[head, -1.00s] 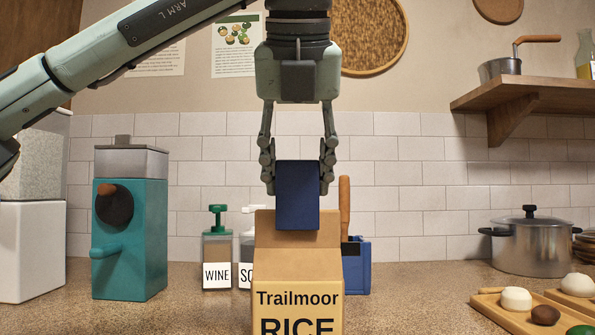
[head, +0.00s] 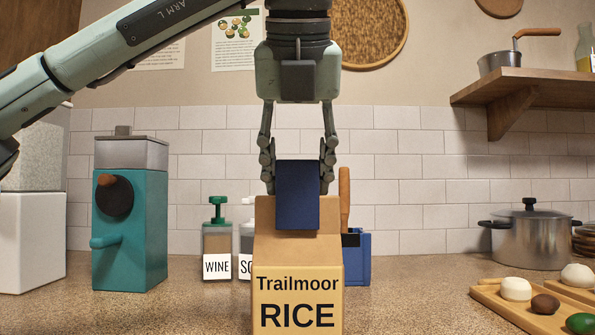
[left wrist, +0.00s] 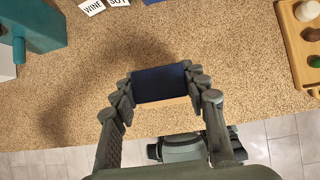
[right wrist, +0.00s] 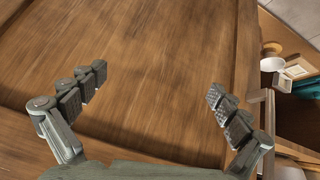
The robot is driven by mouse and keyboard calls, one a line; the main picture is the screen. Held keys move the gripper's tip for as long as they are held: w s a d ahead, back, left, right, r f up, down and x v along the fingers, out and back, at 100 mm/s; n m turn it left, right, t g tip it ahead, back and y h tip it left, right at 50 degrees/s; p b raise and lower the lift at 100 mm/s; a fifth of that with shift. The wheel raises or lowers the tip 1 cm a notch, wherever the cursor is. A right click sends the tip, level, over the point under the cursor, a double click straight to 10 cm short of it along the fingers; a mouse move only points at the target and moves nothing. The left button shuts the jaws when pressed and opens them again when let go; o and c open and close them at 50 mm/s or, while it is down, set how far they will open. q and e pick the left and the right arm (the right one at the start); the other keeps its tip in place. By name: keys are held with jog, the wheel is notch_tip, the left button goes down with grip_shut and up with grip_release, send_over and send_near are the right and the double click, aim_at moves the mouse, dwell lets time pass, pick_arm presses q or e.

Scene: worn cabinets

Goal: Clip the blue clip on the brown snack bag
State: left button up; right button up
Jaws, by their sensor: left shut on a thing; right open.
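The brown snack bag (head: 297,265), printed "Trailmoor RICE", stands upright on the counter at the middle of the head view. My left gripper (head: 298,178) is above it, pointing down and shut on the blue clip (head: 297,200). The clip's lower part overlaps the bag's top flap in the head view; whether it touches or straddles the flap I cannot tell. In the left wrist view the clip (left wrist: 159,83) sits between the fingers, with a tan strip of the bag (left wrist: 165,105) beside it. My right gripper (right wrist: 155,95) is open and empty, over a wooden surface.
A teal grinder (head: 130,225) stands left; wine (head: 217,245) and soy bottles are behind the bag. A blue holder (head: 357,257) stands close behind its right side. A pot (head: 530,240) and a food board (head: 500,302) are at right.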

pick_arm(q)
jog(key=o, duration=1.3)
jog(key=shift+o, duration=0.2)
jog(key=shift+s+r, duration=0.1)
jog(key=v, duration=1.1)
jog(key=shift+s+r, duration=0.25)
jog(key=shift+r, duration=0.05)
